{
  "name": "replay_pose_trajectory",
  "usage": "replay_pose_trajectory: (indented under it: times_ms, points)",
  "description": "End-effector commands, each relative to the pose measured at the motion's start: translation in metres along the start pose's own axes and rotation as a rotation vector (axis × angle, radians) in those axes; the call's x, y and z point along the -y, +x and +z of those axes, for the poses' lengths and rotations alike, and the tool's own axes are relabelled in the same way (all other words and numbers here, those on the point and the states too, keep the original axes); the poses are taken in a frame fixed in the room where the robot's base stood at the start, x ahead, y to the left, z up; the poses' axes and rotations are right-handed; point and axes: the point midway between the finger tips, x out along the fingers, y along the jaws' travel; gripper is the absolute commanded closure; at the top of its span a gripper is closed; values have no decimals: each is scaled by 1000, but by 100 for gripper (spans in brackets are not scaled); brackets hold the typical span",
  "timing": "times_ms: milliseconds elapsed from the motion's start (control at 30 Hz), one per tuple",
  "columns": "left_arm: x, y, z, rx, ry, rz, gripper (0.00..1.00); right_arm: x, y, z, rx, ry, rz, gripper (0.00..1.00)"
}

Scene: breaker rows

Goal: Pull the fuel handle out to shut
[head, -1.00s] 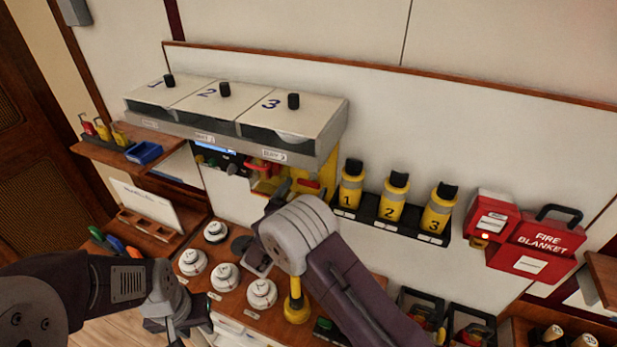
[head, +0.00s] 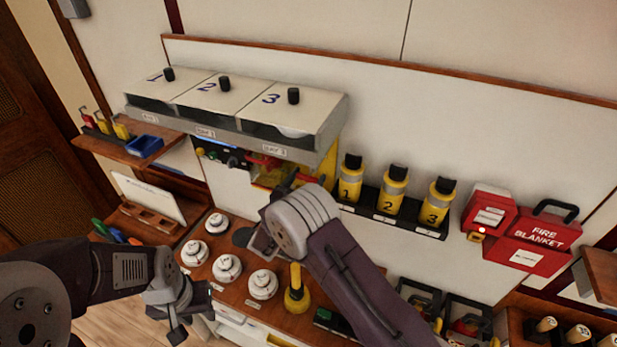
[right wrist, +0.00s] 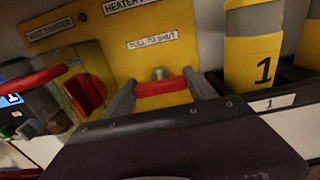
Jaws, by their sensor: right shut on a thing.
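The fuel handle (right wrist: 160,88) is a short red bar on a yellow panel (right wrist: 140,62), below a "PULL TO SHUT" label. A metal stem shows just behind it in the right wrist view. My right gripper (right wrist: 160,90) is shut on the red bar, with one grey finger at each end. In the head view, my right gripper (head: 284,187) reaches under the white bins, and my wrist hides most of the handle. My left gripper (head: 194,312) is open and empty, low over the bench's front left.
Another red lever (right wrist: 45,80) and a red switch in a yellow box (right wrist: 85,93) are left of the handle. Yellow canister 1 (right wrist: 252,60) stands close on the right. White bins (head: 235,105) overhang the panel. White round domes (head: 262,284) sit on the bench.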

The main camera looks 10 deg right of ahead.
Motion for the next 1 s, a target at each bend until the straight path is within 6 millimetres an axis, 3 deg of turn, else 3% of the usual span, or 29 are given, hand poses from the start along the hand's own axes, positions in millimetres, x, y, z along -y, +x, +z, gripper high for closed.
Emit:
replay_pose_trajectory:
  times_ms: [200,500,533,600,867,1000]
  points:
    - [0,8,1,0,0,0,64,0,-32,-3,-3,0,3,100]
    - [0,7,1,0,0,0,64,0,-35,-3,-5,-1,2,100]
    - [0,7,1,0,0,0,64,0,-35,-3,-5,-2,2,29]
    - [0,7,1,0,0,0,64,0,-35,-2,-5,-2,1,13]
    - [0,7,1,0,0,0,64,0,-35,-2,-2,-1,1,13]
    - [0,18,2,0,0,0,64,-1,-47,-5,-2,0,5,13]
